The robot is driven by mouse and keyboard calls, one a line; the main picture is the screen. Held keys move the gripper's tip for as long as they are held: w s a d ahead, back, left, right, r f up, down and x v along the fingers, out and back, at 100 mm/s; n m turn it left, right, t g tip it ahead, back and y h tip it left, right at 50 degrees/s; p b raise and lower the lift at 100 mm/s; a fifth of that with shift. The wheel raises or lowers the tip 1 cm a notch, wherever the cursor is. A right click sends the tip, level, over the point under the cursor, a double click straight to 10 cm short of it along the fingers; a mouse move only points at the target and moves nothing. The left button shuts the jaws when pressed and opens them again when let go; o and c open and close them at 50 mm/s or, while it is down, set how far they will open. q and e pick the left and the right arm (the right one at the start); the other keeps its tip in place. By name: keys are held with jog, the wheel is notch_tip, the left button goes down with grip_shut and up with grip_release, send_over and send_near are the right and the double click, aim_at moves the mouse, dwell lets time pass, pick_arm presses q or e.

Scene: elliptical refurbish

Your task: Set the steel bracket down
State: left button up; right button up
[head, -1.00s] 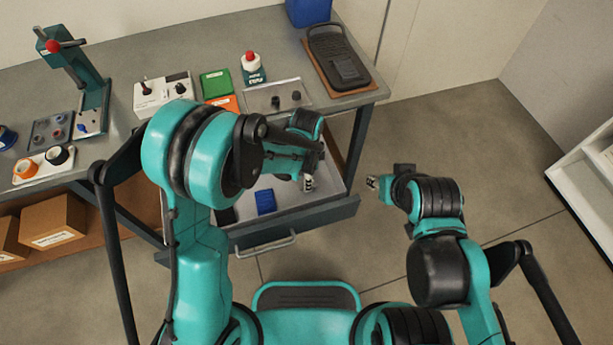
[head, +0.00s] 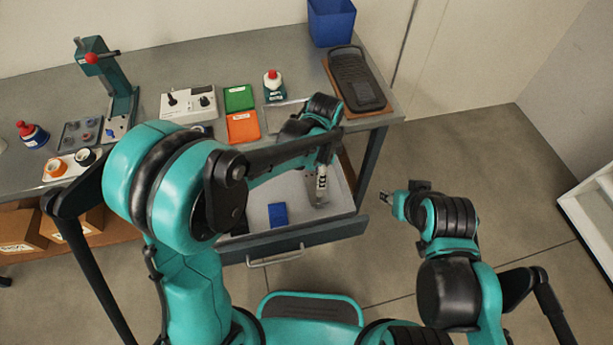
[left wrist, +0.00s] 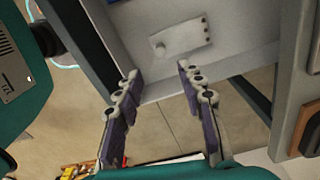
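The steel bracket (left wrist: 182,40) is a pale flat plate with several dark holes. In the left wrist view it lies flat on the light floor of the open drawer (left wrist: 240,22). My left gripper (left wrist: 160,85) is open, its two fingers apart with nothing between them, and the bracket lies beyond the fingertips, not touching them. In the head view my left gripper (head: 321,186) points down over the right part of the drawer (head: 335,233); the bracket is hard to make out there. My right gripper (head: 398,205) hangs in free space right of the drawer; its opening is unclear.
A blue block (head: 278,213) lies in the drawer. On the workbench (head: 225,70) above stand a green tray (head: 239,97), an orange tray (head: 243,127), a red-capped bottle (head: 272,84), a blue bin (head: 331,22) and a press (head: 118,85). Open floor lies to the right.

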pick_arm(q)
jog(key=s+a+r+n+t, duration=0.3)
jog(key=s+a+r+n, duration=0.3)
jog(key=a+n, duration=0.2)
jog(key=s+a+r+n+t, duration=0.4)
jog(key=s+a+r+n, duration=0.1)
jog(key=a+n, duration=0.3)
jog(key=shift+s+a+r, duration=0.35)
jog(key=shift+s+a, duration=0.2)
jog(key=shift+a, duration=0.35)
